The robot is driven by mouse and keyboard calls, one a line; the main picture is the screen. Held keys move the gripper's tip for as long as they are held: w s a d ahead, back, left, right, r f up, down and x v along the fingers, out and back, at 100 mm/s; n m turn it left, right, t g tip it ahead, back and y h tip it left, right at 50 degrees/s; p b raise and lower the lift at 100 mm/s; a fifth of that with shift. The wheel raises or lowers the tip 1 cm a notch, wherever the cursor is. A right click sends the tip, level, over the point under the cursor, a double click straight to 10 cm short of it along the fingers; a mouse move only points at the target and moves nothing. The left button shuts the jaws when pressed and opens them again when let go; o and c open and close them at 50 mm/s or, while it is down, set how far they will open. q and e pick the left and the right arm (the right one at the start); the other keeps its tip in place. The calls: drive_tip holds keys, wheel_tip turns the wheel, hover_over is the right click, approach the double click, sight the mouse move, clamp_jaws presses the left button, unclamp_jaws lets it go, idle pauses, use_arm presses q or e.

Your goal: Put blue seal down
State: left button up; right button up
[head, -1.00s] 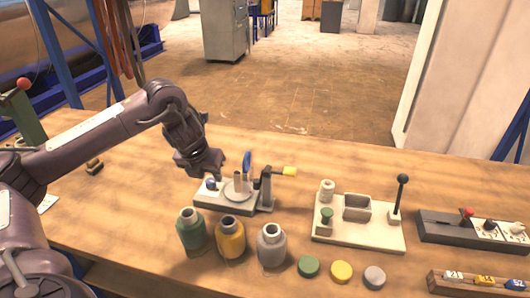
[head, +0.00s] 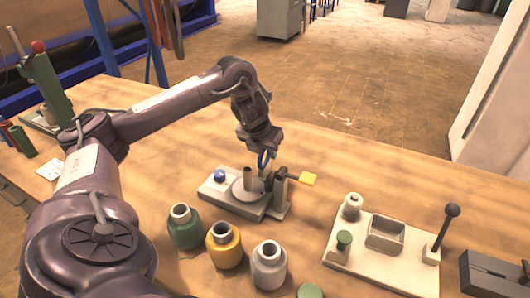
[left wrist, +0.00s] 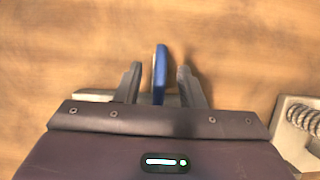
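The blue seal (head: 263,160) is a thin blue ring standing upright at the grey fixture (head: 232,205), behind its round plate. My left gripper (head: 262,148) is directly above it, pointing down. In the left wrist view the seal (left wrist: 160,72) shows edge-on between the two fingers (left wrist: 158,85), with a visible gap on each side. The fingers are apart and do not appear to press on it. The seal's lower end is partly hidden in the head view. My right gripper is not in view.
Green (head: 185,230), yellow (head: 223,247) and grey (head: 268,266) bottles stand in front. A white base (head: 380,262) with a black-knobbed lever is at right.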

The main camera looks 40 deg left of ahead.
use_arm(q)
drive_tip(key=shift+w+f, duration=0.3)
drive_tip(key=shift+f, duration=0.3)
drive_tip(key=shift+w+a+f, duration=0.1)
drive_tip(key=shift+a+f, duration=0.05)
drive_tip(key=shift+f, duration=0.1)
drive_tip(key=shift+c, duration=0.2)
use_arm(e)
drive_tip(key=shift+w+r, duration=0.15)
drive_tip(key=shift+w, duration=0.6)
use_arm(q)
clamp_jaws()
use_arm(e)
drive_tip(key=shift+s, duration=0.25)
use_arm(q)
drive_tip(key=shift+r, duration=0.1)
